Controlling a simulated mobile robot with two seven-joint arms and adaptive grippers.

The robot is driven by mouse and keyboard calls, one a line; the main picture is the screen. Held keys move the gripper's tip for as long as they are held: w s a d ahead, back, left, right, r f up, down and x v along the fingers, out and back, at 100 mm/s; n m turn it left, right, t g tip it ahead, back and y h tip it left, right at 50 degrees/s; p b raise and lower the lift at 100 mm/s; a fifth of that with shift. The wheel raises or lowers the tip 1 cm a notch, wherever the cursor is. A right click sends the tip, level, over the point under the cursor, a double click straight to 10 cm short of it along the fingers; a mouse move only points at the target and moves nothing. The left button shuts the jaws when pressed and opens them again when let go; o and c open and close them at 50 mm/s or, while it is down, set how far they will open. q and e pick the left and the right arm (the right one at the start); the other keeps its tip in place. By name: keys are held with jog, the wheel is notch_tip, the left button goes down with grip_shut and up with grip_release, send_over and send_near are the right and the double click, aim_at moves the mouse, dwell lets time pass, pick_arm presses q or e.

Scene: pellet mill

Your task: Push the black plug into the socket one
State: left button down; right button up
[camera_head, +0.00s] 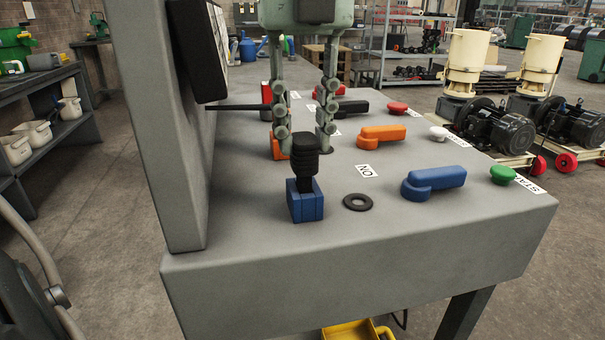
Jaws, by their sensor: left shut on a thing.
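The black plug (303,160) has a ribbed upper part and a narrower stem below. It stands upright at a blue block-shaped socket (311,207) near the front edge of the grey console. The stem overlaps the blue block; how deep it sits cannot be told. My right gripper is not in view.
A tall grey panel (165,130) stands close on the left. On the console (400,245), a black ring (358,202), blue lever (434,182), green button (502,174) and orange lever (382,136) lie to the right. An orange block (281,148) sits behind the plug.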

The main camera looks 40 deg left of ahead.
pick_arm(q)
jog(key=shift+r+p, duration=1.2)
jog(key=shift+r, duration=0.6)
